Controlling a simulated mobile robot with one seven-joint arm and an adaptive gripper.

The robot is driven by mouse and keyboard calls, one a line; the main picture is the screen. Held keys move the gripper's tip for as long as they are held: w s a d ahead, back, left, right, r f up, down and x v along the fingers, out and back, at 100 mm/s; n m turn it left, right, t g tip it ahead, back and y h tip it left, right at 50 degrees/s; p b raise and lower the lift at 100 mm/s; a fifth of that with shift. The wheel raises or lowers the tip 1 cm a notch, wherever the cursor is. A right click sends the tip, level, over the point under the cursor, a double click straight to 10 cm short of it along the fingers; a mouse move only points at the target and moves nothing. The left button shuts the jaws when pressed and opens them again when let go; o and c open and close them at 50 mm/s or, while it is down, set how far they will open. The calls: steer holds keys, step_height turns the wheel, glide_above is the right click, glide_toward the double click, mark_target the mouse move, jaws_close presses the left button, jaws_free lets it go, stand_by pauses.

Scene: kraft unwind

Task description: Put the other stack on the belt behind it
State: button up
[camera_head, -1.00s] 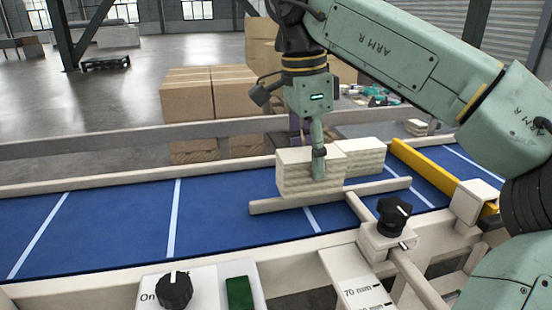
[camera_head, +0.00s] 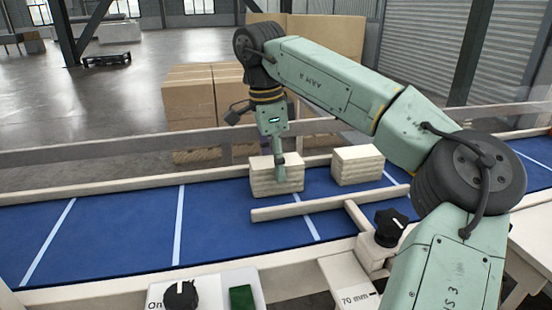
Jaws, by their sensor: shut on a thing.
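The far finger is hidden behind the held stack.
A pale rail (camera_head: 110,187) runs along the belt's far edge. A black knob (camera_head: 390,226) stands at the guide bar's mount. Cardboard boxes (camera_head: 190,105) are piled beyond the conveyor. The belt's left part is bare apart from white cross lines.

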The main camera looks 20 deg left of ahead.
steer(key=o, duration=1.3)
steer(key=shift+f, duration=0.15)
steer(key=shift+o, duration=0.2)
